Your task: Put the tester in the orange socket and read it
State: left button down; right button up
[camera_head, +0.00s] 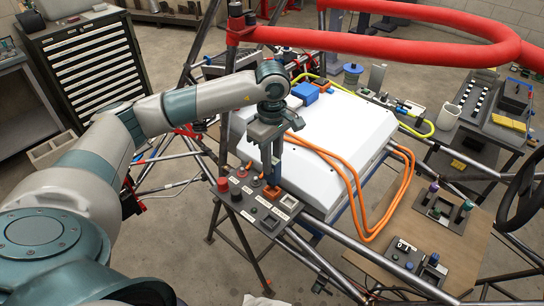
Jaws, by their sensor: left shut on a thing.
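My left gripper (269,142) points down over a small grey panel and is shut on the tester (273,172), a dark blue-grey upright body. The tester's lower end meets the orange socket (272,193) on the panel. I cannot tell from this view how deep it sits in it. Any display on the tester is not readable here. The panel (250,212) also carries a red button (223,183) and several small labelled fittings. My right gripper is not in view.
A large white box (335,135) with orange cables (345,175) lies behind the panel. Chassis tubes surround it, with a red padded tube (400,45) at the upper right. A wooden board (440,245) with fixtures is at the right. A drawer cabinet (85,65) stands at the left.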

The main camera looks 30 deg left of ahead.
pick_arm(q)
jog(key=shift+f+b, duration=0.4)
jog(key=shift+f, duration=1.05)
jog(key=shift+b, duration=0.85)
dwell(0.5)
jog(key=shift+f+b, duration=0.6)
dwell(0.4)
jog(key=c, duration=1.8)
grip_release()
jog(key=shift+o, duration=0.2)
jog(key=shift+r, duration=0.15)
jog(key=shift+r+p, duration=2.1)
jog(key=shift+r, duration=3.3)
jog(key=shift+s+f, duration=0.1)
